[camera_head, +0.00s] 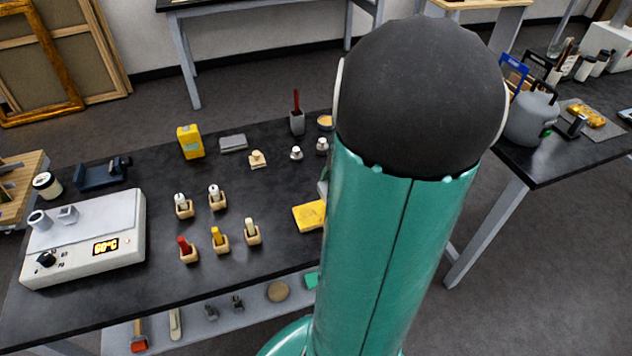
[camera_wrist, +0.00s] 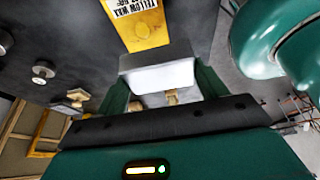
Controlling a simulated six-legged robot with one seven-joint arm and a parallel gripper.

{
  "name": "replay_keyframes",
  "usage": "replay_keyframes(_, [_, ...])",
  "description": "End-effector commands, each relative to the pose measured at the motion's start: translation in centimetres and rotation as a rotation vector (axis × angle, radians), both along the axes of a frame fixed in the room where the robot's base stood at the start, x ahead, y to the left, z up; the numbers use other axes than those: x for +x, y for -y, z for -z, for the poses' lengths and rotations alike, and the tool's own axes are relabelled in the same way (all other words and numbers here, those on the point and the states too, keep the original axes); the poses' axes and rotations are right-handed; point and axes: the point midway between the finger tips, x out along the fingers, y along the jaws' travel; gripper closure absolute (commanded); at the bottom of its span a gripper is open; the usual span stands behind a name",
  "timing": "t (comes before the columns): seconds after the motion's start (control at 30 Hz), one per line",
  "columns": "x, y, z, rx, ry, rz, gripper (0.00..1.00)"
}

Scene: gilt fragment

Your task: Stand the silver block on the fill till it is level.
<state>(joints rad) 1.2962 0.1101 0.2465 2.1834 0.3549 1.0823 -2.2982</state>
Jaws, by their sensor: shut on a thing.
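My gripper (camera_wrist: 160,82) shows in the wrist view, its two green fingers shut on the silver block (camera_wrist: 158,76), a pale, smooth bar lying across between them. The block is held up, with the black worktop behind it. A yellow slab (camera_wrist: 140,22) labelled as yellow wax lies beyond it; the slab also shows in the head view (camera_head: 308,216), beside my arm. In the head view my arm hides most of the gripper and the block. A gilt piece (camera_head: 586,115) lies on a grey mat on the right table. I cannot make out the fill.
The black worktop (camera_head: 120,290) holds a white heater reading 60°C (camera_head: 90,240), several small tools in wooden holders (camera_head: 219,240), a yellow box (camera_head: 190,141) and silver knobs (camera_head: 296,153). A grey pot (camera_head: 531,118) stands on the right table. Floor separates the tables.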

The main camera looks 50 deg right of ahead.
Motion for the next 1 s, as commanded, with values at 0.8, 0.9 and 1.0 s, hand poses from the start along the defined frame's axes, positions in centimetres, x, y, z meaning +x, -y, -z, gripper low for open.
replay_keyframes(0.8, [0.9, 1.7, 5.4, -0.001, -0.001, 0.0, 0.61])
replay_keyframes(0.9, [0.9, 1.7, 5.6, -0.001, -0.001, 0.0, 0.27])
replay_keyframes(1.0, [0.9, 1.7, 5.6, -0.001, 0.0, 0.0, 0.08])
